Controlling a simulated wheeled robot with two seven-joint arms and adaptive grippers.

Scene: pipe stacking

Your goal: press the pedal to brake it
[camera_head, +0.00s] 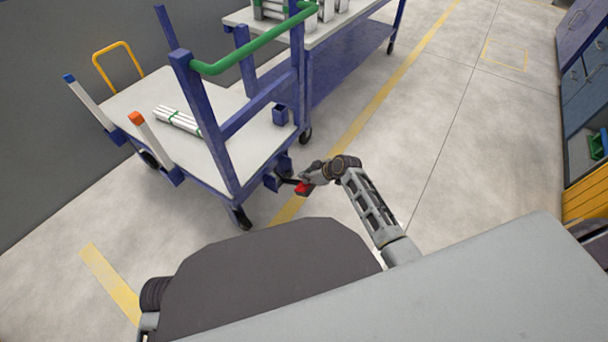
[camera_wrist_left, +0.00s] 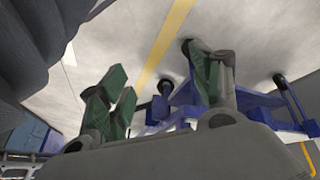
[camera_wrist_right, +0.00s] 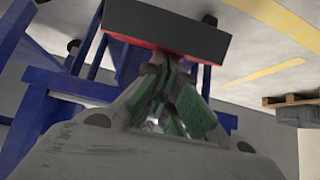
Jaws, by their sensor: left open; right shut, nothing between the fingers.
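The pedal (camera_head: 304,189) is a small red and black plate low at the near right corner of the blue cart (camera_head: 210,140). In the right wrist view the pedal (camera_wrist_right: 165,30) is a dark plate with a red edge, right at the fingertips. My right gripper (camera_head: 311,178) is shut and empty, at the pedal; its fingertips (camera_wrist_right: 168,72) overlap the red edge, and I cannot tell whether they touch it. My left gripper (camera_wrist_left: 163,90) is open and empty in the left wrist view. It is not clearly visible in the head view.
The cart carries a bundle of white pipes (camera_head: 178,121) and has a green handle bar (camera_head: 250,50). A second blue table (camera_head: 335,28) with pipes stands behind it. Blue drawers (camera_head: 585,70) stand at the far right. The floor (camera_head: 470,150) right of the cart is clear.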

